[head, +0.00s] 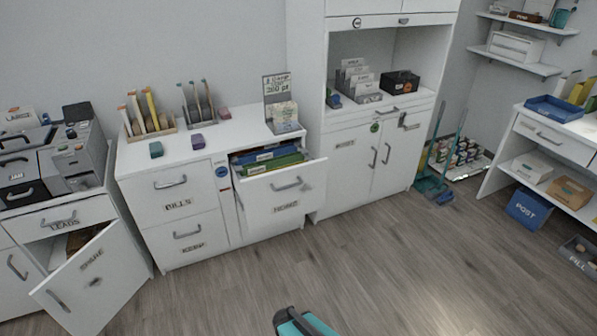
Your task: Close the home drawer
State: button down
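The home drawer (284,199) is a white drawer front with a grey bar handle (286,184) and a label that seems to read "HOME". It is in the head view, left of centre, in the right half of a low white cabinet (132,155). It stands pulled out, and green and blue folders show inside it. A teal and dark part of my own body shows at the bottom edge, well apart from the drawer. No gripper fingers can be made out.
A cabinet door (93,281) stands open at the lower left. Closed drawers, one labelled "BILLS" (176,189), are left of the home drawer. A tall white cupboard (350,160) stands to its right. The wooden floor (390,265) in front is clear.

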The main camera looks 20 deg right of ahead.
aim_at(267, 199)
jog(key=u, duration=0.25)
jog(key=i, duration=0.85)
jog(key=u, duration=0.45)
